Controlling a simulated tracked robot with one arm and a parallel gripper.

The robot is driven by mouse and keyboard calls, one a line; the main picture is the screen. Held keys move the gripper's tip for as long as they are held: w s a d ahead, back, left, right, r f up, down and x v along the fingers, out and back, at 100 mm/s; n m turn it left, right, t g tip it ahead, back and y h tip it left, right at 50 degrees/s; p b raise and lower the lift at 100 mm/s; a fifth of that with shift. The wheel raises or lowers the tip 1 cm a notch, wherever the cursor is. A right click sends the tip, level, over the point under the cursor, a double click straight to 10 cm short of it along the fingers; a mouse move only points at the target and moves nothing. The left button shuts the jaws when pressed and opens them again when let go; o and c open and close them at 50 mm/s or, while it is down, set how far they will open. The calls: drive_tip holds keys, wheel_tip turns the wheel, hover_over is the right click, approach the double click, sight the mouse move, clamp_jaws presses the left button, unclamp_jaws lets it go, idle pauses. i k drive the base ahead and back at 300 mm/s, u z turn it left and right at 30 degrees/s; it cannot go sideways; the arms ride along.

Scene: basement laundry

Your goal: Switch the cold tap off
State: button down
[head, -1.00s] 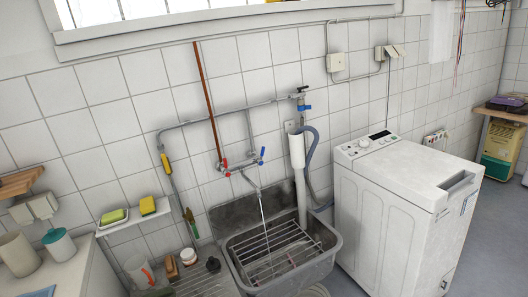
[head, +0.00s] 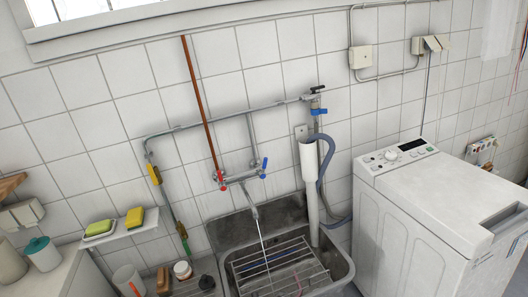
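The cold tap, with a blue handle (head: 263,168), sits at the right end of the wall mixer (head: 240,176) above the sink. A red handle (head: 220,179) sits at its left end. A spout (head: 252,209) points down from the mixer, and a thin white stream of water (head: 262,238) falls from it into the grey sink (head: 344,270). A wire rack (head: 275,262) lies in the sink. Another blue-marked valve (head: 318,107) with a dark lever sits higher on the pipe. My gripper does not show in the head view.
A white washing machine (head: 405,215) stands right of the sink. A white standpipe with a grey-blue hose (head: 325,165) rises between them. A small shelf (head: 120,233) with sponges hangs on the left. Jars and a brush stand on the left ledge.

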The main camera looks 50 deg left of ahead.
sight(262, 174)
drive_tip(key=u, duration=0.35)
drive_tip(key=i, duration=1.2)
drive_tip(key=u, duration=1.25)
drive_tip(key=i, duration=0.55)
drive_tip(key=u, duration=0.3)
drive_tip(key=k, duration=0.85)
drive_tip(key=u, duration=0.15)
drive_tip(key=i, duration=0.85)
drive_tip(key=z, duration=0.1)
